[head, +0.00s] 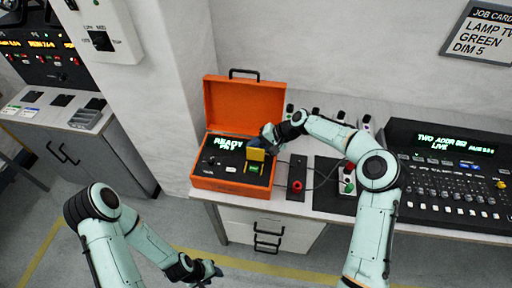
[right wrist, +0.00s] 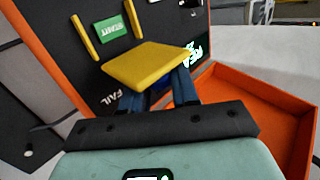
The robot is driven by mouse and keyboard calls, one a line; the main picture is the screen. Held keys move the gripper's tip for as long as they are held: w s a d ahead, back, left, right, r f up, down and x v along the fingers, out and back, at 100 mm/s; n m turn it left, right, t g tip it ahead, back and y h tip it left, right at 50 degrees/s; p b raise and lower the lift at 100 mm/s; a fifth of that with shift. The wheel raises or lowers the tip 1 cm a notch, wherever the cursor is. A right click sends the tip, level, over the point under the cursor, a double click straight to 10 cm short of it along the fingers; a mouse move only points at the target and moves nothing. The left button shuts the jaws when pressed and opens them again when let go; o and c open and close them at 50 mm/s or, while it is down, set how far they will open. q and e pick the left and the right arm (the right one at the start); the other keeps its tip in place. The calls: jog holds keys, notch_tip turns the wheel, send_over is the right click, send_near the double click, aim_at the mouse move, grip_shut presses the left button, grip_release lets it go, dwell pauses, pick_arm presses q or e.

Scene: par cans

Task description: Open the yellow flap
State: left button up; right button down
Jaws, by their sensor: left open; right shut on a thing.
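The yellow flap (head: 257,154) is on the panel of an open orange case (head: 232,184). In the right wrist view the flap (right wrist: 147,66) stands out from the panel. A green label or button (right wrist: 111,31) between two yellow side strips is uncovered. My right gripper (head: 262,147) is at the flap; in the right wrist view its blue fingers (right wrist: 168,88) are shut on the flap's edge, partly hidden under it. My left gripper (head: 213,270) is open and empty, low in front of the bench and well away from the case.
The case's orange lid (head: 240,104) stands raised behind the panel. A box with a red button (head: 297,186) and a large console (head: 455,180) stand on the bench (head: 420,230) to the right. The floor in front is clear.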

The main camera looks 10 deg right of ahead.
jog(key=shift+w+g, duration=0.2)
jog(key=shift+g, duration=0.2)
jog(key=c, duration=1)
grip_release()
jog(key=shift+f, duration=0.1)
jog(key=shift+d, duration=0.1)
jog(key=v, duration=1.3)
jog(key=shift+s+d, duration=0.1)
jog(key=shift+d, duration=0.1)
